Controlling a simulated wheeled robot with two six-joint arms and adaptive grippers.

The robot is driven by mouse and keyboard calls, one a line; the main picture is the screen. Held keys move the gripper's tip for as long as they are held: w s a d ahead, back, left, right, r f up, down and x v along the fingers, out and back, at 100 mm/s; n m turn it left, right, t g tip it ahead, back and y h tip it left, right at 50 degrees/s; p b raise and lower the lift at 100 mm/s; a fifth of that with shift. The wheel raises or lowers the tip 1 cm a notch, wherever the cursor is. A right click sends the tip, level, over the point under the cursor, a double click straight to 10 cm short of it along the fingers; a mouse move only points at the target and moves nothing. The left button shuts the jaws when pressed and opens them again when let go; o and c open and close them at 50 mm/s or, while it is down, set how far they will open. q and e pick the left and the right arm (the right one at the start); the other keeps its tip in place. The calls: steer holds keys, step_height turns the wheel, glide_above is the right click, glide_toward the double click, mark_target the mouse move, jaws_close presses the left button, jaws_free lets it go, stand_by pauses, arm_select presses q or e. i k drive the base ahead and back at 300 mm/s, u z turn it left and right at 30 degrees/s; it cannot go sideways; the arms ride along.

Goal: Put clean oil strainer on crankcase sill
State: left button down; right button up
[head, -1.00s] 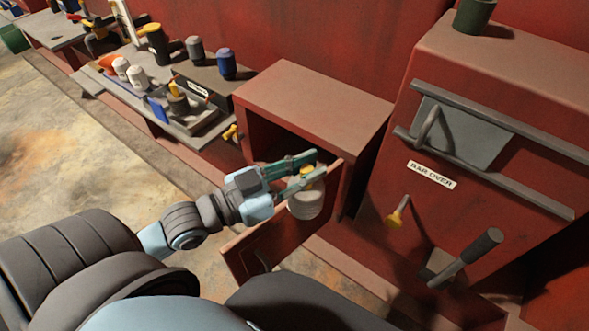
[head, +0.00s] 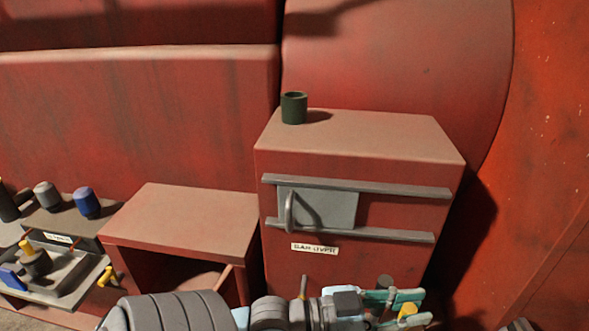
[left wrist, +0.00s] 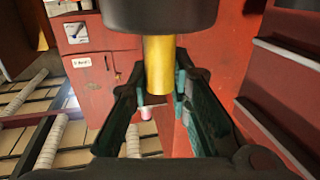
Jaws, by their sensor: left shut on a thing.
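My left gripper (head: 422,306) is at the bottom edge of the head view, in front of the large red box's lower part. It is shut on the oil strainer, whose yellow handle (head: 408,311) shows between the fingers. In the left wrist view, a yellow stem (left wrist: 160,66) stands between the two fingers under a dark round shape. The low red housing (head: 180,215) with an open front is left of the gripper; I cannot tell whether its edge is the crankcase sill. My right gripper is not in view.
The large red box (head: 360,140) has a grey plate between two rails (head: 360,187) and a dark green cup (head: 293,108) on top. A bench with jars (head: 86,203) and a tray (head: 70,272) lies at the left. A red wall stands at the right.

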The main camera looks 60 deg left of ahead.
mark_target(204, 281)
steer(key=z, duration=0.85)
steer(key=k, duration=1.8)
steer(key=u, duration=1.15)
steer(key=i, duration=0.5)
steer(key=z, duration=0.05)
